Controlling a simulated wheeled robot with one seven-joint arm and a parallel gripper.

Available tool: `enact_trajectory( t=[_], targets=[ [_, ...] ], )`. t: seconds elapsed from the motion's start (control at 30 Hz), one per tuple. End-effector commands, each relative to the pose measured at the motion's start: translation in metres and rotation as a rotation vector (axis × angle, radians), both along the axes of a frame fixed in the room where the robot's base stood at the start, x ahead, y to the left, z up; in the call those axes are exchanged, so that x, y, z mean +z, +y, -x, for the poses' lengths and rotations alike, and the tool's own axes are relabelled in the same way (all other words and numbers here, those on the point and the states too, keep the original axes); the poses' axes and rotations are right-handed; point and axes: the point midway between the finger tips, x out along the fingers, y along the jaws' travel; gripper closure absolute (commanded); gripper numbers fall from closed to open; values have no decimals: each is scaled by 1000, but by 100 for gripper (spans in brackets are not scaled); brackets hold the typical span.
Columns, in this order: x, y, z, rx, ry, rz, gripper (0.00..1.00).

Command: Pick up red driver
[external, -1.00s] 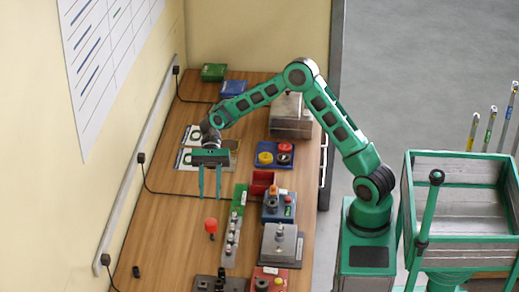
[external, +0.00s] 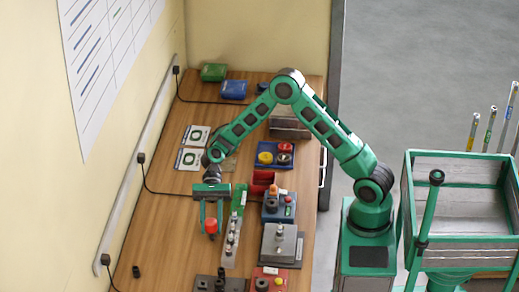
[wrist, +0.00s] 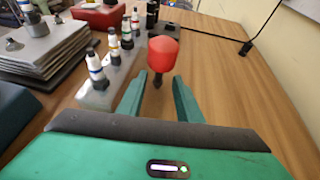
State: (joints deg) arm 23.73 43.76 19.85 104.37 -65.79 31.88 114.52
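The red driver (wrist: 163,54) stands upright on the wooden table, with a bulbous red handle on top and a dark shaft below. It also shows in the external view (external: 211,226). My gripper (wrist: 160,82) is open, its two green fingers pointing toward the driver. In the wrist view the driver's shaft appears between the fingertips, with the handle just beyond and above them. In the external view my gripper (external: 211,230) is over the driver, with a finger on each side. I cannot tell whether either finger touches it.
A grey rack with several small bottles (wrist: 98,68) stands close to the left of the driver. Stacked grey plates (wrist: 42,52) lie farther left. A black cable (wrist: 258,35) runs across the table at right. The wood right of the driver is clear.

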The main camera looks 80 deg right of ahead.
Motion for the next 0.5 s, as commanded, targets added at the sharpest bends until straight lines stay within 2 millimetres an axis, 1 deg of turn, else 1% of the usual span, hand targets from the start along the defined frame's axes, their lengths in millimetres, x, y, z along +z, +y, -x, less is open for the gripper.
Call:
enact_trajectory(
  t=[0.03, 0.2, 0.33, 0.5],
  targets=[
    [-1, 9, 2, 4, 0, 1, 68],
    [-9, 29, 5, 2, 2, 0, 68],
    [-11, 34, 5, 1, 1, 0, 68],
    [-11, 35, 5, 1, 0, 0, 68]
  ],
)
